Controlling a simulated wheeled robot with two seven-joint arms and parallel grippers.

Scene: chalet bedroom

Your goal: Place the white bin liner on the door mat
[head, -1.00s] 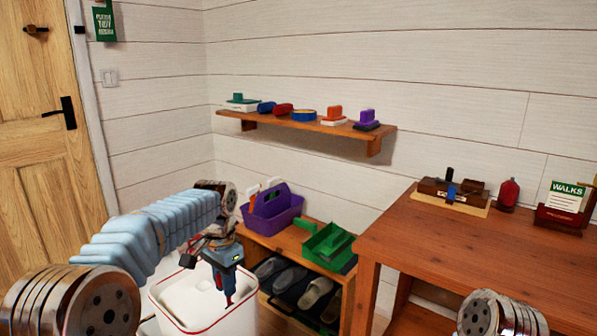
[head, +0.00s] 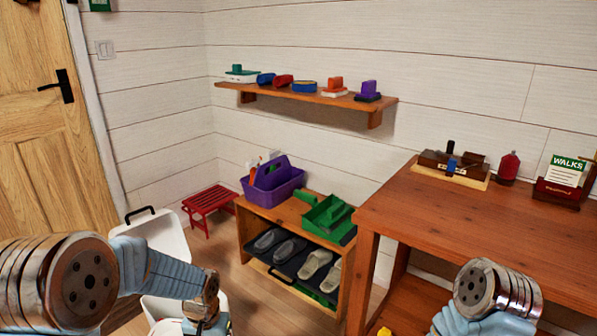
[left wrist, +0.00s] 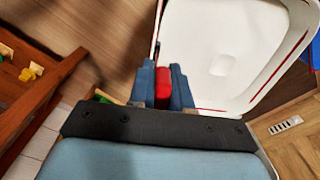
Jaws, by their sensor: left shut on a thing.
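A white bin (head: 162,306) with a red rim stands at the lower left in the head view, partly hidden by my left arm. A white panel with a black handle (head: 160,236) stands up behind it; I cannot tell whether it is a lid or the liner. My left gripper (head: 203,318) is low over the bin, at the picture's bottom. In the left wrist view its blue fingers (left wrist: 162,90) are shut on a small red piece (left wrist: 163,82), next to a white red-edged shape (left wrist: 232,45). No bin liner or door mat can be made out for certain.
A low shoe rack (head: 250,244) bears a purple caddy (head: 276,190) and a green dustpan set (head: 325,215). A red stool (head: 208,205) stands near the wall. A wooden table (head: 465,225) is at right, a door (head: 45,150) at left. Some floor before the rack is clear.

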